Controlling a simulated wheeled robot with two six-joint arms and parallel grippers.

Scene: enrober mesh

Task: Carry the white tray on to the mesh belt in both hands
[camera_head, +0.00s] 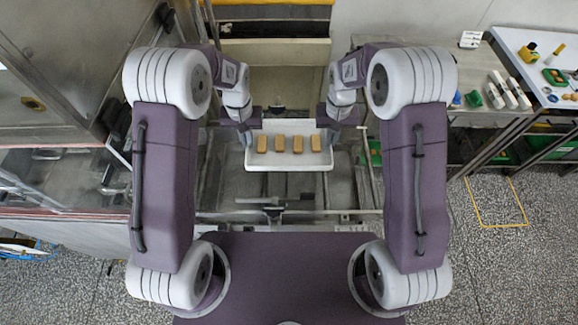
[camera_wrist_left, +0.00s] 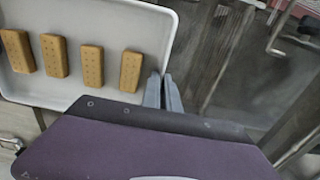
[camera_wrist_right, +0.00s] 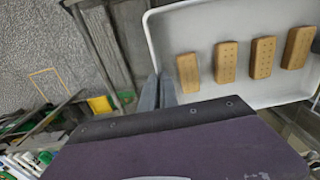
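The white tray (camera_head: 288,163) is in the middle of the head view, with a row of several brown biscuits (camera_head: 278,144) lying in it. It looks roughly level. My left gripper (camera_head: 245,136) is at the tray's left end and my right gripper (camera_head: 332,134) at its right end. In the left wrist view the finger pair (camera_wrist_left: 163,92) closes over the tray's rim (camera_wrist_left: 172,35). In the right wrist view the fingers (camera_wrist_right: 158,92) likewise close over the rim (camera_wrist_right: 151,40). A pale surface (camera_head: 290,84) lies beyond the tray; I cannot make out whether it is the mesh belt.
A metal frame (camera_head: 300,213) with rails and a crank-like bar lies below and nearer than the tray. A steel cabinet (camera_head: 60,60) stands at the left. A side table (camera_head: 535,45) with small items is at the right. Floor beside it is open, with a yellow outline (camera_head: 496,224).

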